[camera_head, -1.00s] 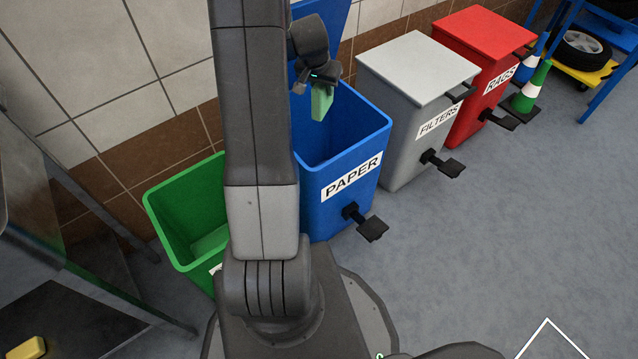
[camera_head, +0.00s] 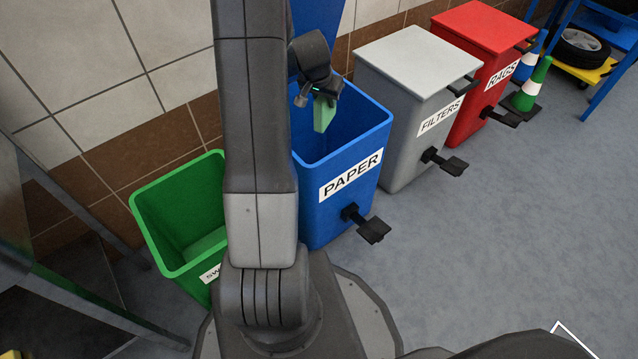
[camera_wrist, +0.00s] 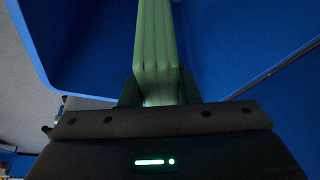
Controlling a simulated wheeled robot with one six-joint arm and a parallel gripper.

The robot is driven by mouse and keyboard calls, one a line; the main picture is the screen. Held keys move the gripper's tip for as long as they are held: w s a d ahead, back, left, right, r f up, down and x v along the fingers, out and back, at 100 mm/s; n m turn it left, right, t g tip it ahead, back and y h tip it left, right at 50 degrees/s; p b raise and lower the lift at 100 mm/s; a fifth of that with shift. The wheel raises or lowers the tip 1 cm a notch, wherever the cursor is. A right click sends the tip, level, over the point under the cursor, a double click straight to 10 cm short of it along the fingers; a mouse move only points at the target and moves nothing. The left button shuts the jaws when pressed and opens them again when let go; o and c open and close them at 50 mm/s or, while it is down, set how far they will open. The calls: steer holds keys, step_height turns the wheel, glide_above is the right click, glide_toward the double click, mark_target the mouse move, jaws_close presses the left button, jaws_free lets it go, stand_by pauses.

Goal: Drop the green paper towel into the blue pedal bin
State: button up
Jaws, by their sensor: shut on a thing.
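The green paper towel (camera_head: 323,115) is a folded pale green piece hanging down from my gripper (camera_head: 322,97). My gripper is shut on it; in the wrist view the towel (camera_wrist: 157,45) stands between the two fingers (camera_wrist: 158,92). The blue pedal bin (camera_head: 340,215), labelled PAPER, has its lid up. The towel and my gripper are over its opening, with blue bin walls (camera_wrist: 235,50) around the towel in the wrist view. The bin's floor is hidden in the head view.
An open green bin (camera_head: 180,215) stands left of the blue one, partly behind my arm. A closed grey FILTERS bin (camera_head: 415,115) and a closed red RAGS bin (camera_head: 485,80) stand to the right. Black pedals (camera_head: 372,229) stick out in front.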

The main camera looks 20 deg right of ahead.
steer(key=o, duration=1)
steer(key=shift+c, duration=0.2)
steer(key=p+v, duration=0.4)
steer(key=v, duration=1)
steer(key=shift+f, duration=0.15)
